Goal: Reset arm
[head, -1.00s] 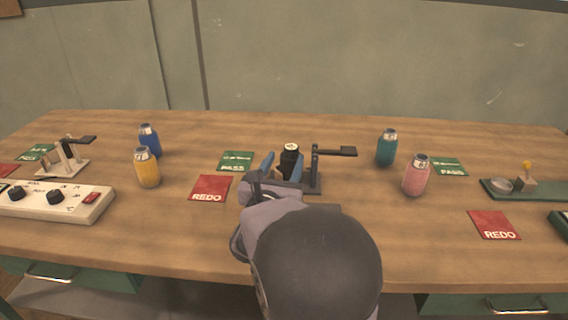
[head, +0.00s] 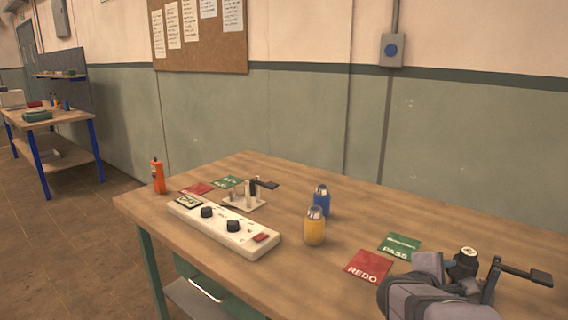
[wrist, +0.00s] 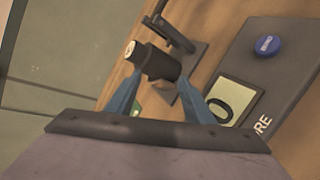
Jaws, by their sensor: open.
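My gripper (wrist: 158,78) is open, with its two blue fingers apart in the wrist view. A black bottle (wrist: 160,64) with a pale cap top shows between and just beyond the fingertips; I cannot tell whether they touch it. In the head view the black bottle (head: 464,264) stands at the lower right, beside a dark lever stand (head: 494,278). The lever stand also shows in the wrist view (wrist: 172,34).
Green PASS (head: 400,244) and red REDO (head: 369,266) cards lie left of my gripper. Blue (head: 321,201) and yellow (head: 314,228) bottles stand farther left, near a white control box (head: 225,230). A grey panel with a blue button (wrist: 268,45) is right of the fingers.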

